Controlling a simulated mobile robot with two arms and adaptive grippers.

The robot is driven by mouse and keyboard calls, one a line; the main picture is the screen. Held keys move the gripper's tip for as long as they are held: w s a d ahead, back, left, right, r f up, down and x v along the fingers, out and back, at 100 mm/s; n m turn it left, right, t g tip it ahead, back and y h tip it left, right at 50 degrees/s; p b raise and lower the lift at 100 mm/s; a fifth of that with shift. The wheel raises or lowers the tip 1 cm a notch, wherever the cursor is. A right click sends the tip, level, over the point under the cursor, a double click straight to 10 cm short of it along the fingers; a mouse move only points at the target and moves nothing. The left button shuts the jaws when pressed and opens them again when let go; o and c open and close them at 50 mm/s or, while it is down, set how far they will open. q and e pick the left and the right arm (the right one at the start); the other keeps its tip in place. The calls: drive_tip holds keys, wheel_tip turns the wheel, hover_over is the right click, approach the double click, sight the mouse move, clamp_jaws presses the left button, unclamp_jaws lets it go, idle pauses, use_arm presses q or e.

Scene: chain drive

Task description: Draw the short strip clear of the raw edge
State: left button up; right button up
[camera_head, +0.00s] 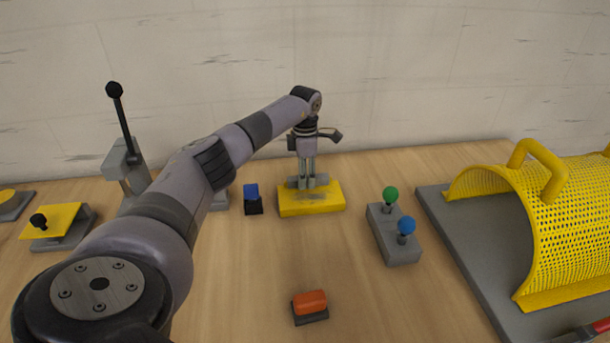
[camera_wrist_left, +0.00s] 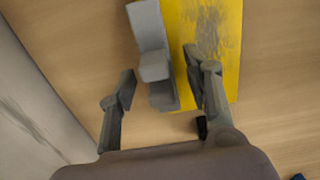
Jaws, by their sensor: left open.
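My left gripper (camera_head: 306,180) points down over a yellow block (camera_head: 312,204) with dark scuffs on its top. In the left wrist view the gripper (camera_wrist_left: 161,72) is open, with one finger on each side of a grey stepped piece (camera_wrist_left: 152,40). The grey piece lies along one edge of the yellow block (camera_wrist_left: 225,50). The right-hand finger is over the yellow surface, the left-hand one over the wood. I cannot tell whether either finger touches the piece. No separate short strip or raw edge can be made out with certainty. My right gripper is not in view.
A blue-topped black switch (camera_head: 252,198) stands left of the yellow block. A grey box with green and blue knobs (camera_head: 394,237) and a yellow mesh guard (camera_head: 572,215) are to the right. An orange piece (camera_head: 309,302) lies in front. The wall (camera_head: 420,80) rises close behind.

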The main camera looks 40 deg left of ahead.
use_arm(q)
drive_tip(key=shift+f, duration=0.4)
drive_tip(key=shift+c, duration=0.2)
clamp_jaws()
